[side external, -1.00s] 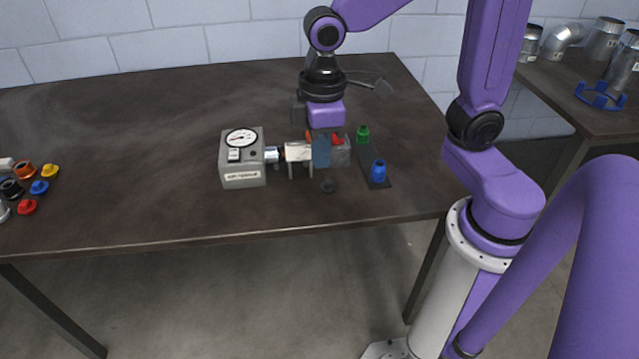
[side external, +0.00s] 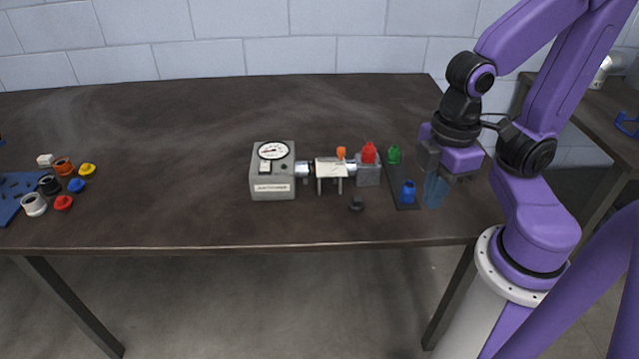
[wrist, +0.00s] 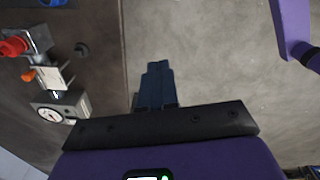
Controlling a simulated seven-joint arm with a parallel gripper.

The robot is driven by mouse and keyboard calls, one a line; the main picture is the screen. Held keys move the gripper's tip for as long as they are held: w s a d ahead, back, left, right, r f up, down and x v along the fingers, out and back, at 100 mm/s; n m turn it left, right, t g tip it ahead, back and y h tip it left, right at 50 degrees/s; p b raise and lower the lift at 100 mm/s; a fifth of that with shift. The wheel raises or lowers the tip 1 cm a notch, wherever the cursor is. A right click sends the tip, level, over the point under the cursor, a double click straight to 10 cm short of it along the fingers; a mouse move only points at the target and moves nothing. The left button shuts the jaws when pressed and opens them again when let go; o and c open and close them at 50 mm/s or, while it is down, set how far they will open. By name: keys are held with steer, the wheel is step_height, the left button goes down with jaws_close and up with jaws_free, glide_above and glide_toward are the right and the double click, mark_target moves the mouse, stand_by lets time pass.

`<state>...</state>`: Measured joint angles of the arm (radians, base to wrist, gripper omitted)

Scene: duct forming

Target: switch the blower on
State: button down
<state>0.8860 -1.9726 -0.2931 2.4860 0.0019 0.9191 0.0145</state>
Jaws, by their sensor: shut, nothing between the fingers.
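A grey box (side external: 272,190) with a round dial gauge (side external: 273,151) and a small rocker switch (side external: 265,167) stands on the table's middle. I take it to be the blower; the switch's position is too small to tell. A short metal duct (side external: 303,168) joins its right side to a white piece on a stand (side external: 331,168). The box also shows at the lower left of the wrist view (wrist: 79,103). My gripper (side external: 436,192) is shut and empty, pointing down above the table's right end, well right of the box. Its blue fingers (wrist: 155,85) are together in the wrist view.
Several coloured caps (side external: 63,203) lie left. Table between caps and box is clear.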

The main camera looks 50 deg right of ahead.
steer(key=w+a+r+m, duration=0.2)
steer(key=w+a+m, duration=0.3)
steer(key=w, duration=0.4)
steer(key=r+m, duration=0.1)
steer(key=m, duration=1.5)
glide_above(265, 168)
steer(key=shift+d+r, duration=0.1)
step_height(265, 168, down, 14)
steer(key=shift+f, duration=0.1)
